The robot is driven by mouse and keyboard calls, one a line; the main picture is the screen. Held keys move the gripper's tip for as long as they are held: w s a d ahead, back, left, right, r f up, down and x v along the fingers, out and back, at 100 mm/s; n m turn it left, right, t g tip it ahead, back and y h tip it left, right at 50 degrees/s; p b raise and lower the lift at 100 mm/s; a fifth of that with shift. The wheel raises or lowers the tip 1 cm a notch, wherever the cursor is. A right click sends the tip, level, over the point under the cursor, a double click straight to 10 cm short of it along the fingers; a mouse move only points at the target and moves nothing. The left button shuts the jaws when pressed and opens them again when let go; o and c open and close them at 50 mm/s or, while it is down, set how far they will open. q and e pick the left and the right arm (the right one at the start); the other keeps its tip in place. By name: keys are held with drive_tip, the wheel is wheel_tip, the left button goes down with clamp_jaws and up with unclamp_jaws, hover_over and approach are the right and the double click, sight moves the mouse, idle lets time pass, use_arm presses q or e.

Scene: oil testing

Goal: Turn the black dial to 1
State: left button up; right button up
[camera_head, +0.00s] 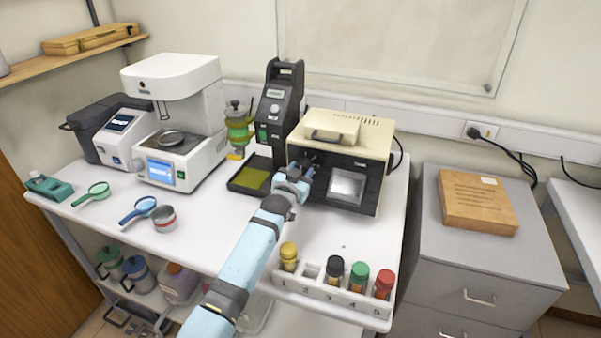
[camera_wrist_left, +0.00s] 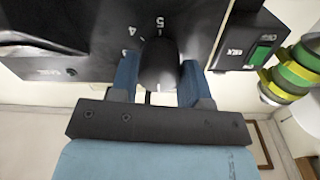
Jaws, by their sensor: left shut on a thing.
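The black dial (camera_wrist_left: 157,64) is on the black front panel (camera_wrist_left: 75,45) of a beige-and-black device (camera_head: 378,147). In the left wrist view, the numerals 5 and 4 show beside the dial, with a fainter mark farther left; I cannot read a 1. A pale line shows at the dial's lower edge. My left gripper (camera_head: 303,172) reaches the left part of the device's front. Its two blue fingers are on either side of the dial and shut on it. In the head view the gripper hides the dial. My right gripper is in neither view.
A black instrument (camera_head: 274,108) stands just left of the device, above a tray of yellow liquid (camera_head: 250,178). A white rack (camera_head: 312,282) with several capped bottles is at the front edge. A white machine (camera_head: 180,100) stands farther left. A wooden block (camera_head: 476,202) lies on the grey cabinet.

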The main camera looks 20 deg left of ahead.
use_arm(q)
drive_tip(key=o, duration=0.9)
drive_tip(key=s, duration=0.4)
drive_tip(key=s+b, duration=0.1)
drive_tip(key=s, duration=0.4)
drive_tip(key=s+a, duration=0.1)
drive_tip(key=s, duration=0.3)
drive_tip(key=shift+s, duration=0.4)
drive_tip(key=shift+b, duration=0.3)
